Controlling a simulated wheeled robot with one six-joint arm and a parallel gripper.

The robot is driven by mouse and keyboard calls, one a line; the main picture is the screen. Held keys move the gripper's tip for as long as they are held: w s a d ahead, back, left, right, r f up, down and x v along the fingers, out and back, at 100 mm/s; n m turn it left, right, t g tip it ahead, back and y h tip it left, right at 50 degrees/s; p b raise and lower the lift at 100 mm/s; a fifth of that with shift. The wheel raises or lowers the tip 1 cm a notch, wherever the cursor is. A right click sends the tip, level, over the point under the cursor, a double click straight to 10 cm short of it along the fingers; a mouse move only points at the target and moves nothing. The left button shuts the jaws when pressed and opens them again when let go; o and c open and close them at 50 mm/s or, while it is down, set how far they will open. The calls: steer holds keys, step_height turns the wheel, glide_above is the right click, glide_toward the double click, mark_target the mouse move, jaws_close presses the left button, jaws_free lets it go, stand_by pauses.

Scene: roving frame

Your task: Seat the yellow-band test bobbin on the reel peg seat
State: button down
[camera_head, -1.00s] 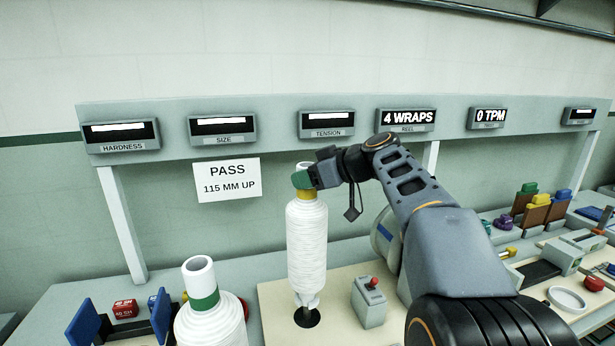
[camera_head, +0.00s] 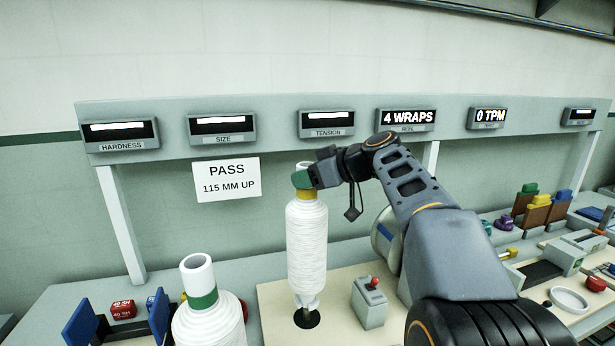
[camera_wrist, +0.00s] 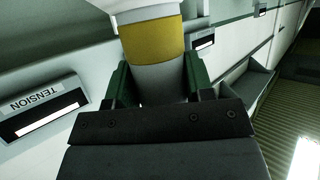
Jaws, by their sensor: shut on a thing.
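The yellow-band bobbin (camera_head: 307,245) is a tall tube wound with white yarn, upright, with a yellow band (camera_head: 305,194) near its top. My gripper (camera_head: 303,179) is shut on the bare tube end above the band. In the wrist view, the yellow band (camera_wrist: 153,42) shows just beyond the green finger pads. The bobbin's lower end is over a black round seat (camera_head: 307,319) on the cream board; I cannot tell whether it touches or hangs slightly above. I cannot tell whether this is the reel peg seat. A grey wheel (camera_head: 384,238) is partly hidden behind my arm.
A green-band bobbin (camera_head: 208,322) stands in the left foreground beside blue plates (camera_head: 84,322). A grey box with a red knob (camera_head: 370,302) stands close right of the held bobbin. A display rail (camera_head: 265,112) runs behind, reading "4 WRAPS" over REEL. A white dish (camera_head: 569,299) lies right.

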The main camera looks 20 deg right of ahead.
mark_target(316, 200)
steer(key=shift+f+b, duration=1.4)
steer(key=shift+b, duration=0.3)
steer(key=shift+f+b, duration=0.2)
steer(key=shift+b, duration=0.35)
steer(key=shift+f+b, duration=0.45)
steer(key=shift+b, duration=0.1)
steer(key=shift+f+b, duration=1.15)
steer(key=shift+b, duration=0.3)
stand_by(0.7)
steer(key=shift+r, duration=0.1)
steer(key=c, duration=0.8)
jaws_free()
steer(key=o, duration=0.8)
steer(key=shift+s+d, duration=0.1)
